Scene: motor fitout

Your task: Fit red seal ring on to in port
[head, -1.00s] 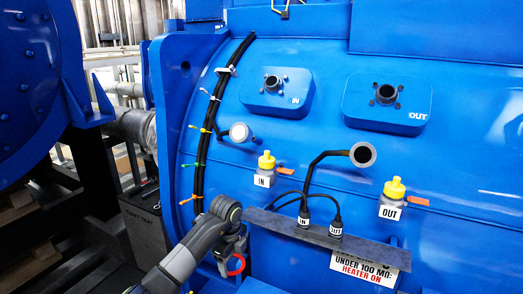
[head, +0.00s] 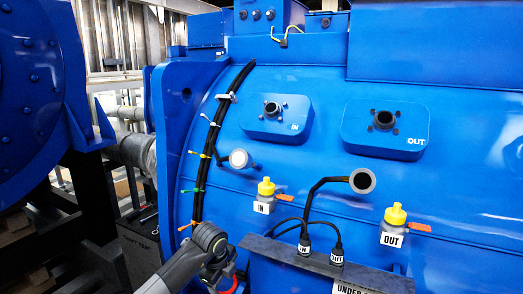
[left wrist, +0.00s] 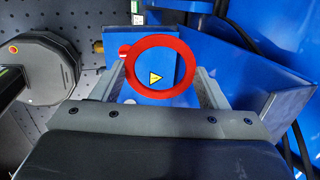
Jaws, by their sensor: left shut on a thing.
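The red seal ring (left wrist: 160,95) is held by my left gripper (left wrist: 160,82) and spans its two fingers in the left wrist view. In the head view the ring's red edge (head: 229,286) shows low at the bottom, below the arm's wrist. The in port (head: 272,108) is a dark round stub on a raised blue pad labelled IN, upper left on the blue motor housing, well above and right of the gripper. No ring shows around it. The similar out port (head: 384,120) is on the pad labelled OUT to its right. My right gripper is out of view.
A black cable bundle (head: 201,185) runs down the housing left of the in port. Yellow-capped fittings (head: 266,187) and a dark ledge with cable plugs (head: 305,248) stand lower.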

